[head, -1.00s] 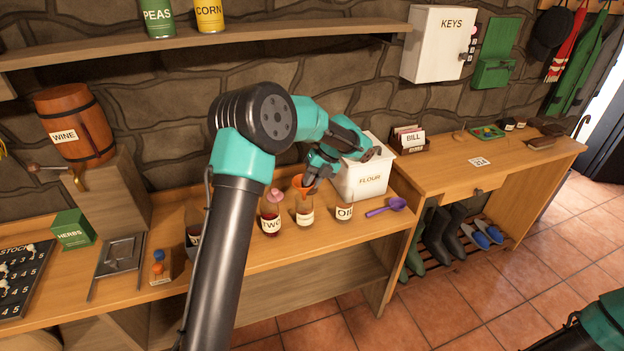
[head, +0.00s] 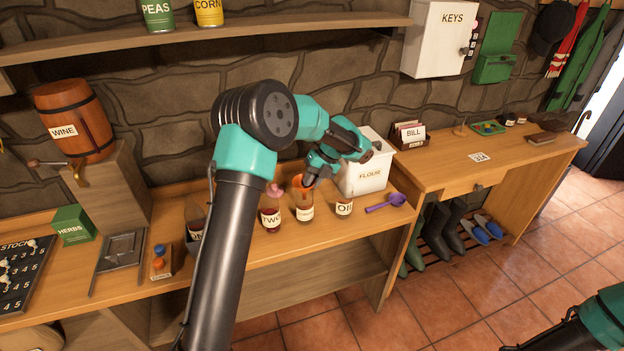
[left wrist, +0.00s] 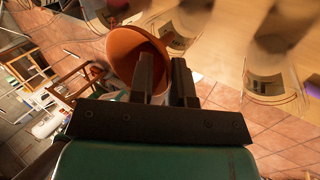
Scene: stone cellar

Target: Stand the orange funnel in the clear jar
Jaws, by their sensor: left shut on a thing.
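The orange funnel (head: 299,184) is at the mouth of the clear jar (head: 305,214) in the head view. Orange shows through the upper part of the jar, so the funnel's lower part appears to be inside it. My left gripper (head: 312,181) is shut on the funnel at its right side, just above the jar. In the left wrist view the funnel's wide mouth (left wrist: 135,60) shows beside the two dark fingers (left wrist: 165,80). How firmly the funnel rests on the jar's rim is hard to see. My right arm shows at the lower right, but its gripper is out of view.
A jar labelled TWO (head: 270,217) with red contents stands close left of the clear jar. Another small jar (head: 344,208) stands close right. The white flour box (head: 366,176) is behind, and a purple scoop (head: 386,203) lies at the right.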

